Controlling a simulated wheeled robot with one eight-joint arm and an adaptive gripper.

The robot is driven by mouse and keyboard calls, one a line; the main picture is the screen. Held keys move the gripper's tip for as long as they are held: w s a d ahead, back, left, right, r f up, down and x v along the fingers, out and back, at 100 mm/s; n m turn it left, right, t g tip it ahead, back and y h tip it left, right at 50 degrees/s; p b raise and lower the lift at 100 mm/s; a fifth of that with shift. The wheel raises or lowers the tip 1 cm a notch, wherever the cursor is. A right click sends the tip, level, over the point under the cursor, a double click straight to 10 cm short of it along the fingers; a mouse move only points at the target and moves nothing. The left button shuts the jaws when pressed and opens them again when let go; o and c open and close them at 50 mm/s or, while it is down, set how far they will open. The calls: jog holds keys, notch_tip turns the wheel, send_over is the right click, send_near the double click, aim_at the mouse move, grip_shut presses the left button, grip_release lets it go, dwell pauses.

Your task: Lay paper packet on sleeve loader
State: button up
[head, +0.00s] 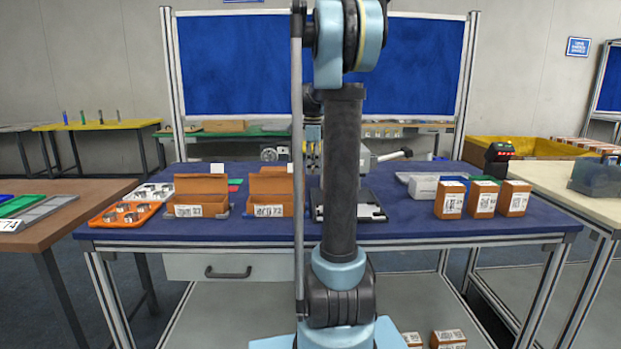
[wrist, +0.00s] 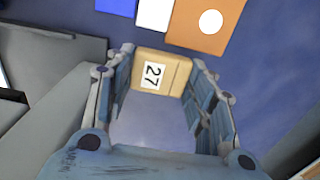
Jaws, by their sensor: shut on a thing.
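My gripper (wrist: 165,62) is shut on the paper packet (wrist: 176,77), a small tan block with a white label reading 27, held between the fingertips in the wrist view. In the head view my arm hides most of the gripper and the packet. A grey machine with a lever (head: 385,157) and a dark base plate (head: 372,206) stands on the blue table behind my arm; it may be the sleeve loader, but its middle is hidden. A grey body (wrist: 50,52) lies left of the gripper in the wrist view. I cannot tell the packet's height above the table.
Two open orange boxes (head: 201,196) and an orange tray of metal parts (head: 125,213) stand on the left of the blue table (head: 420,229). Several brown labelled cartons (head: 483,199) and a white box (head: 425,186) stand on the right. The front right strip is clear.

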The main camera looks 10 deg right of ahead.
aim_at(312, 183)
jog(key=shift+f, duration=2.1)
jog(key=o, duration=1.1)
